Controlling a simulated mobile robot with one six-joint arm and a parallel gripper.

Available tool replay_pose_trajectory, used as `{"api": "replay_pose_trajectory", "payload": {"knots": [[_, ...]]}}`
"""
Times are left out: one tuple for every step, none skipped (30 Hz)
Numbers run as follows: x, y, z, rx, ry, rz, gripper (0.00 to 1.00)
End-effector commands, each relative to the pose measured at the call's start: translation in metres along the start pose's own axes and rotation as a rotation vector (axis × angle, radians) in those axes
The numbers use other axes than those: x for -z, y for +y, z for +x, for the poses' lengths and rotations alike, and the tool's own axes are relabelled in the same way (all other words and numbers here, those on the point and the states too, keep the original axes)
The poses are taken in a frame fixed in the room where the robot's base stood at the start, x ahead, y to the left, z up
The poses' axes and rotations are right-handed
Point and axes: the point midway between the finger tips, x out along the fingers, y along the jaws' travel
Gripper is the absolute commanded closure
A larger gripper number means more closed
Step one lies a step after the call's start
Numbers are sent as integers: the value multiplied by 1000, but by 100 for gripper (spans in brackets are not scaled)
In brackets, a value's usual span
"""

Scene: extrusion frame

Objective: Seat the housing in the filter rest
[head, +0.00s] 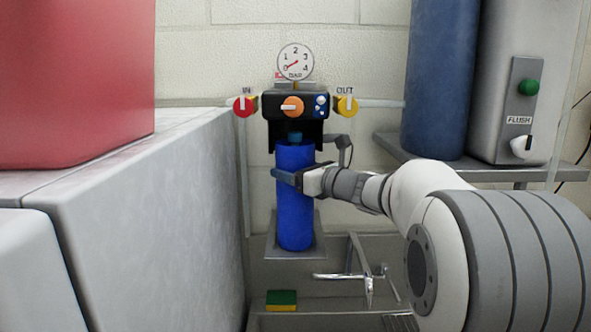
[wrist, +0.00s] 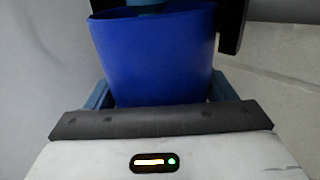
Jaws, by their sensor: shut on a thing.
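The housing (head: 295,212) is a tall blue cylinder, upright, under the black filter head (head: 294,106). A bit of teal shows between its open top and the head. My gripper (head: 288,177) is shut on the housing's upper part, reaching in from the right. In the wrist view the housing (wrist: 152,55) stands between the blue fingers of my gripper (wrist: 160,95), with a teal part (wrist: 150,5) at its mouth. A grey metal bracket with a plate (head: 272,252), which looks like the filter rest, is behind and around the housing's foot. I cannot tell whether the foot touches it.
A red valve knob (head: 243,105) and a yellow one (head: 347,105) flank the head, with a gauge (head: 295,61) above. A sink with a tap (head: 370,280) and sponge (head: 282,299) lies below. A white counter (head: 150,200) bounds the left; a shelf (head: 480,172) is at right.

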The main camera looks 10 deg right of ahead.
Motion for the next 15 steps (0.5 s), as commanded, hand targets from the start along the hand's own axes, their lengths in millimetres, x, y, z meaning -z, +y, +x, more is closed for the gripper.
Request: {"api": "replay_pose_trajectory", "payload": {"knots": [[-1, 0, 0, -1, -3, -2, 85], [0, 0, 0, -1, -3, -2, 85], [1, 0, 0, -1, -3, -2, 85], [2, 1, 0, -1, -3, -2, 85], [3, 0, 0, -1, 0, 0, 23], [2, 0, 0, -1, 0, -1, 19], [2, 0, 0, -1, 0, 0, 17], [2, 1, 0, -1, 0, 0, 14], [2, 1, 0, -1, 0, 0, 11], [2, 1, 0, -1, 0, 0, 9], [2, 1, 0, -1, 0, 0, 6], [2, 1, 0, -1, 0, 0, 3], [2, 1, 0, -1, 0, 0, 2], [2, 1, 0, -1, 0, 0, 2], [2, 1, 0, -1, 0, -1, 2]]}}
